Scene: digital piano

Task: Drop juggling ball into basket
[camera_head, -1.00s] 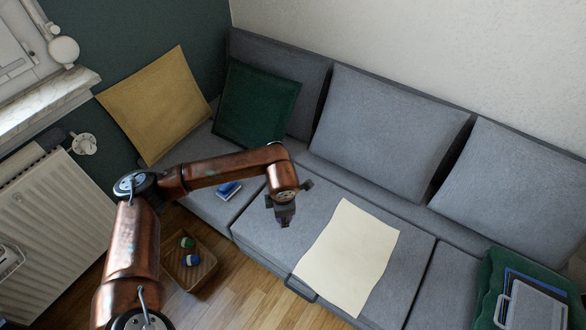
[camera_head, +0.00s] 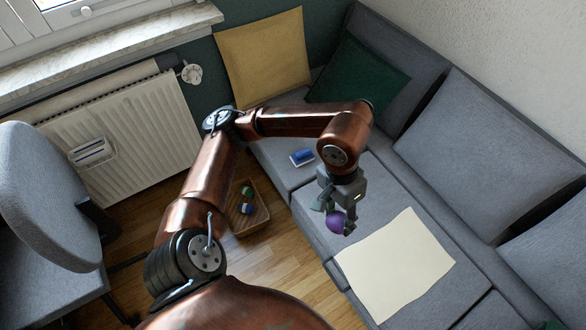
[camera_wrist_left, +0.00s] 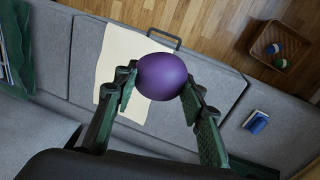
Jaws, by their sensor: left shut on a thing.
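A purple juggling ball (camera_head: 337,222) is held between the fingers of my left gripper (camera_head: 338,212), above the grey sofa seat. In the left wrist view the purple ball (camera_wrist_left: 162,77) sits between the two green-padded fingers of the gripper (camera_wrist_left: 160,90). The basket (camera_head: 262,213) is a brown box on the wooden floor, left of the gripper and in front of the sofa; it also shows at the upper right of the left wrist view (camera_wrist_left: 259,53). A green ball (camera_head: 247,192) and a blue ball (camera_head: 246,209) with white parts lie in it. My right gripper is out of view.
A cream sheet (camera_head: 395,268) lies on the sofa (camera_head: 375,190). A blue and white object (camera_head: 302,157) lies on the seat near the green cushion (camera_head: 358,78). A grey chair (camera_head: 45,190) and a radiator (camera_head: 130,125) stand at the left.

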